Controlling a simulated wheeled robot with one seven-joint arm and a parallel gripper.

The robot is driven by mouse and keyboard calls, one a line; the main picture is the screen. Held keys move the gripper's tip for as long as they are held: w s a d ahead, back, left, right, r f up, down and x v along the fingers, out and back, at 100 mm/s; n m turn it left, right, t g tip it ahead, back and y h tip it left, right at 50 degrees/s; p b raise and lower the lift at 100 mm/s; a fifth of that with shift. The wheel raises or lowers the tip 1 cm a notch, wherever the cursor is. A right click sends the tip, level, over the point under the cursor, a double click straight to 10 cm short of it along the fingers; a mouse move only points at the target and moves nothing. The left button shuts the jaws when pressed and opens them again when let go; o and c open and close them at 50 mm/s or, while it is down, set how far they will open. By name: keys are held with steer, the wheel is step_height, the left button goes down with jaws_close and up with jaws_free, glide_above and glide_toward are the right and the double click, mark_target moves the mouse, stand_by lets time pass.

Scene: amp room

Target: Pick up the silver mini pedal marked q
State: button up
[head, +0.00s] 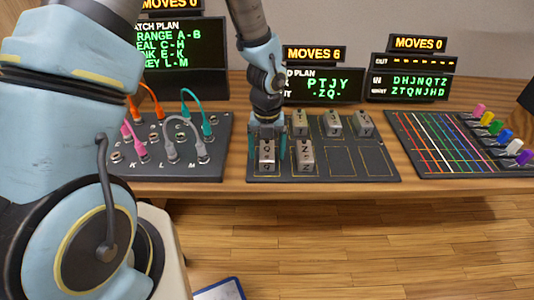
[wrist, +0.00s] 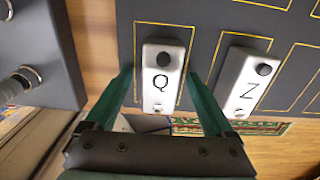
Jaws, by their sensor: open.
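The silver mini pedal marked Q (head: 267,155) stands in the front-left outlined slot of the dark pedal board (head: 350,178). In the wrist view the Q pedal (wrist: 161,80) lies between my two teal fingers. My gripper (wrist: 162,85) is open, with one finger on each side of the pedal; I cannot tell whether either touches it. In the head view my gripper (head: 267,148) is low over the front-left slot. The pedal marked Z (head: 305,157) is in the slot to the right; it also shows in the wrist view (wrist: 244,80).
Several more silver pedals stand in the back row, one (head: 300,124) behind Z. A patch panel (head: 200,165) with colored cables is to the left. A board with colored lines and plugs (head: 450,150) is to the right. Display screens (head: 322,85) stand behind.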

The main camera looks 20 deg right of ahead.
steer(key=shift+f, duration=0.2)
jaws_close()
stand_by(0.6)
